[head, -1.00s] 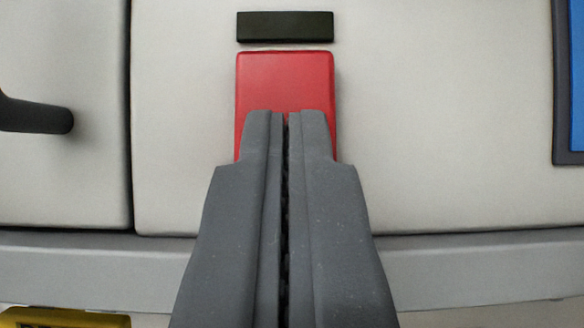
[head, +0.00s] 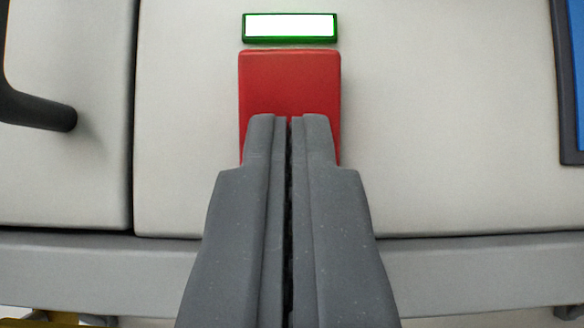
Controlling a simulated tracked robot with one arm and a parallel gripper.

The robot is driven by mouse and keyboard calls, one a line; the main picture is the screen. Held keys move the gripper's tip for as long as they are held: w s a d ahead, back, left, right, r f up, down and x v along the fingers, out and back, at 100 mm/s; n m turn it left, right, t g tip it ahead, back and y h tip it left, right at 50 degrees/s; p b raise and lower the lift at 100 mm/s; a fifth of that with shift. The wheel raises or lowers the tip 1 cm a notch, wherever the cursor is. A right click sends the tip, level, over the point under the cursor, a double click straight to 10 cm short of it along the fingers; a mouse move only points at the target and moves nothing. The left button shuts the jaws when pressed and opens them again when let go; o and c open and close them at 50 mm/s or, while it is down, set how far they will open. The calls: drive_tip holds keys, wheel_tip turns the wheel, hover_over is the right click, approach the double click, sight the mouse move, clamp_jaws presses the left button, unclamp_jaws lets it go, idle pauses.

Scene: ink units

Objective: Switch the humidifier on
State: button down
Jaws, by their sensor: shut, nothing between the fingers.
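A red rectangular button (head: 289,82) sits on a pale panel in the head view. Above it is a small indicator (head: 290,26), lit white with a green border. My gripper (head: 289,118) is shut and empty, and its fingertips lie over the lower part of the red button. They look to be against it, but I cannot tell for sure whether they touch. The lower part of the button is hidden behind the fingers.
A dark handle (head: 38,108) sticks out from the pale panel at the left, past a vertical seam. A blue screen with a dark frame (head: 569,90) is at the right edge. A grey ledge (head: 100,270) runs below, with something yellow at bottom left.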

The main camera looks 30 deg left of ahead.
drive_tip(key=b+v, duration=0.3)
drive_tip(key=v, duration=0.9)
drive_tip(key=shift+s+f, duration=0.25)
drive_tip(key=shift+f, duration=0.15)
drive_tip(key=shift+d, duration=0.1)
drive_tip(key=s+d+f+m+g+h+b, duration=0.1)
drive_tip(key=s+d+f+m+h+b, duration=0.2)
drive_tip(key=d+m+h+b, duration=0.6)
drive_tip(key=s+d+f+n+g+h+b, duration=0.1)
drive_tip(key=s+d+f+g+h, duration=0.1)
drive_tip(key=s+f, duration=0.2)
drive_tip(key=s+d+f+n+g+h, duration=0.1)
drive_tip(key=s+d+f+g+h, duration=0.1)
drive_tip(key=s, duration=0.6)
wheel_tip(320, 180, down, 2)
drive_tip(key=shift+s+d+f+n+g+h+b, duration=0.1)
drive_tip(key=shift+s+d+n+g+h+b, duration=0.3)
drive_tip(key=shift+g, duration=0.4)
